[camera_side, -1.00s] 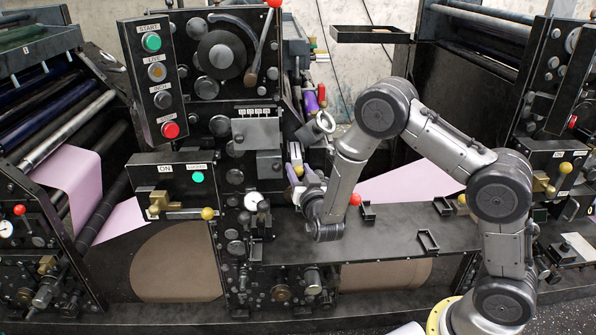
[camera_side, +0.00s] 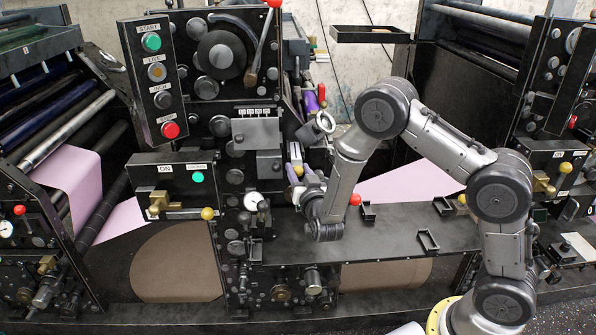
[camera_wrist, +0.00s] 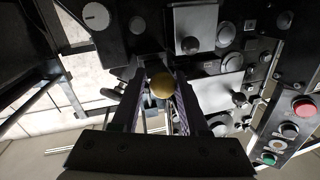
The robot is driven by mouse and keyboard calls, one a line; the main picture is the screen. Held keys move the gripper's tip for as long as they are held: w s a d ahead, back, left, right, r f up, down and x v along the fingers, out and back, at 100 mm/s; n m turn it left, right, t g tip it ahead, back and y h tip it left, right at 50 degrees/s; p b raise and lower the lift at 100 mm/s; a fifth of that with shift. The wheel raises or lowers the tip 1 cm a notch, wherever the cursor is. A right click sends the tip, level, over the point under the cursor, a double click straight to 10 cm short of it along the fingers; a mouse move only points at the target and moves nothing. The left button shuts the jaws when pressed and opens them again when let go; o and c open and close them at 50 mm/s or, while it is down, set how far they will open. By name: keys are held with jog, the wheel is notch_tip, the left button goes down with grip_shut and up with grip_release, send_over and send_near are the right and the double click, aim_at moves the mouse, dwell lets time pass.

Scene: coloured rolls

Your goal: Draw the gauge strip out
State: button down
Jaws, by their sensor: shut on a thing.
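My gripper (camera_wrist: 161,80) points into the dark press frame in the wrist view. Its two fingers close on a dull yellow ball knob (camera_wrist: 162,85). I cannot make out a separate gauge strip; whether one is joined to this knob is hidden. In the side view my gripper (camera_side: 298,180) is by the right side of the control tower, partly behind my own wrist, and its fingertips are hard to make out.
The black control tower (camera_side: 203,115) with buttons and knobs stands left of my gripper. A dark flat shelf (camera_side: 385,240) with small brackets runs below it. A pink sheet (camera_side: 415,182) lies behind my arm.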

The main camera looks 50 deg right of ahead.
jog(key=shift+w+a+r, duration=0.15)
jog(key=shift+w+a, duration=0.05)
jog(key=shift+a, duration=0.15)
jog(key=a+v, duration=0.1)
jog(key=v, duration=0.6)
jog(key=shift+a, duration=0.3)
jog(key=shift+w, duration=0.1)
jog(key=c, duration=0.5)
grip_release()
jog(key=shift+c, duration=0.2)
jog(key=shift+d, duration=0.1)
jog(key=v, duration=1.4)
jog(key=shift+d, duration=0.1)
